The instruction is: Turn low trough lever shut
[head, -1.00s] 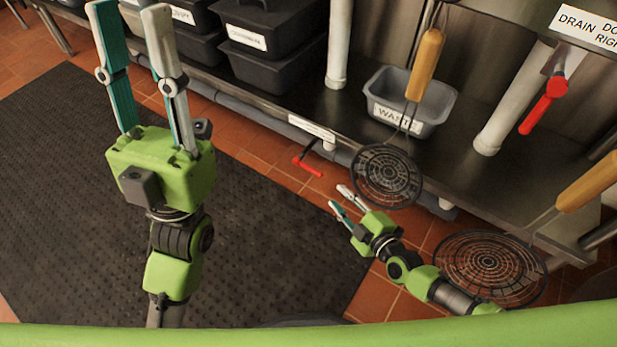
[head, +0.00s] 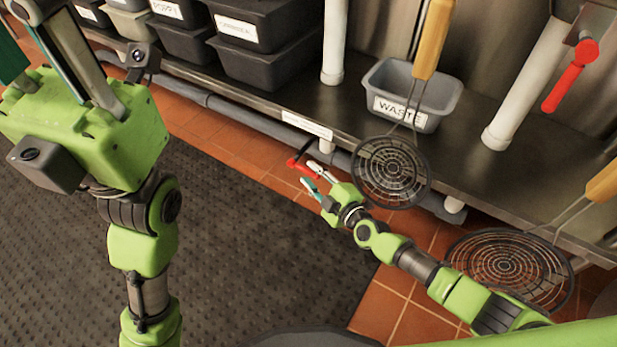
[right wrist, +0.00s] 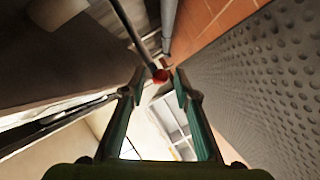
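The low red lever (head: 303,168) hangs under the front edge of the steel shelf, beside a grey pipe. My right gripper (head: 311,178) is open right at the lever, with its fingers pointing at the red handle. In the right wrist view the red lever end (right wrist: 160,76) lies between the tips of the open right fingers (right wrist: 160,85). I cannot tell whether either finger touches it. My left gripper (head: 45,55) stands raised at the upper left, open, its fingertips cut off by the frame.
A round wire skimmer (head: 391,172) hangs close to the right of my right gripper; another (head: 508,268) is lower right. The grey WASTE bin (head: 447,108) and dark lidded tubs (head: 262,65) stand on the shelf. Another red lever (head: 570,80) is at upper right. A dark mat (head: 270,255) covers the floor.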

